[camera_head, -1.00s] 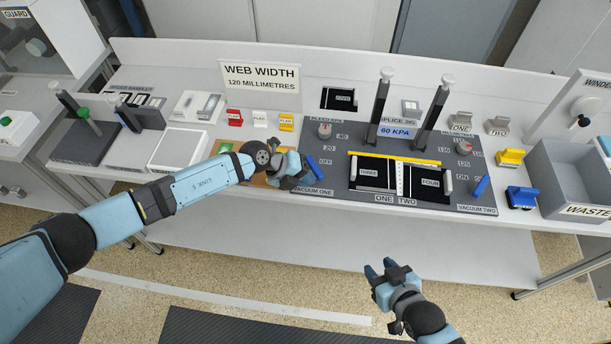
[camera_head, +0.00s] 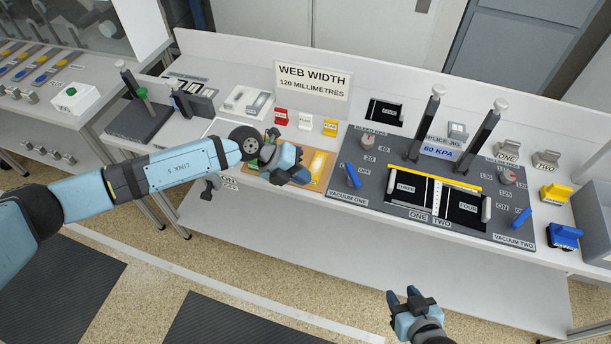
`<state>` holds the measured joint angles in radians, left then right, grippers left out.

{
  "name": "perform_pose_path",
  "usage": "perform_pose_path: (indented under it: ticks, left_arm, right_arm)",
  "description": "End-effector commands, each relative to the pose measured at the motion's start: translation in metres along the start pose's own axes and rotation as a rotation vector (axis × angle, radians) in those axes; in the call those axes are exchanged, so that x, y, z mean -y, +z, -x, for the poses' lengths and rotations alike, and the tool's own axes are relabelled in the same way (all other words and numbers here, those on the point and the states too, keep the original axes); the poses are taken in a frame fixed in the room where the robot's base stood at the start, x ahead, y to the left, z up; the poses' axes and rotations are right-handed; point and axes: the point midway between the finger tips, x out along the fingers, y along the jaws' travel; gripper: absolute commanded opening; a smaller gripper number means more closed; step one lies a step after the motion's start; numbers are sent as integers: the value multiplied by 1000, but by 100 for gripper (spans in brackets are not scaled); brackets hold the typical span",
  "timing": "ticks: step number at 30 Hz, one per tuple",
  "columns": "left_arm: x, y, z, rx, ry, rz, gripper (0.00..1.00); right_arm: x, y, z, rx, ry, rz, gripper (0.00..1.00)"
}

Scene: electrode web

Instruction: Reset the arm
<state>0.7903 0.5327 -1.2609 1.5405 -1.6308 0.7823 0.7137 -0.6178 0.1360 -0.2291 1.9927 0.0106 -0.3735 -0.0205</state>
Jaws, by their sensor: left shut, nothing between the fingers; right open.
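My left arm reaches in from the left over the long white table. My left gripper (camera_head: 297,168) is shut and empty above the brown board (camera_head: 318,172), partly hiding it and a green item on it. The blue lever of vacuum one (camera_head: 354,177) stands just right of this gripper, apart from it. My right gripper (camera_head: 405,298) is open and empty, low in front of the table's front edge, over the floor.
The dark splice plate (camera_head: 372,190) carries two upright black posts (camera_head: 427,122), dials, black strips and the blue vacuum two lever (camera_head: 521,218). A WEB WIDTH sign (camera_head: 313,81) stands behind. A grey waste bin (camera_head: 598,215) is at right. Floor in front is clear.

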Motion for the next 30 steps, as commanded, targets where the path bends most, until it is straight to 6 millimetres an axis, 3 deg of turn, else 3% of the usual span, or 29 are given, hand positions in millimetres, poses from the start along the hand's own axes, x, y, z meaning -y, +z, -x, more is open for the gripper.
perform_pose_path:
  ticks: [10,14,19,24,27,30]
  left_arm:
    - [0,0,0,-1,-1,0,0]
    - [9,-13,-9,-15,-66,29,0]
    - [52,-54,-29,-36,-365,184,0]
    - [85,-80,-23,23,-722,467,0]
    - [85,-84,-11,95,-887,664,0]
    - [68,-86,2,184,-1013,881,0]
  right_arm:
    - [0,0,0,-1,0,1,43]
    - [0,0,0,-1,0,1,43]
    - [0,-1,0,0,0,1,43]
    - [0,-1,1,1,0,2,43]
    - [0,-1,1,1,0,2,43]
    - [0,-2,2,1,1,2,43]
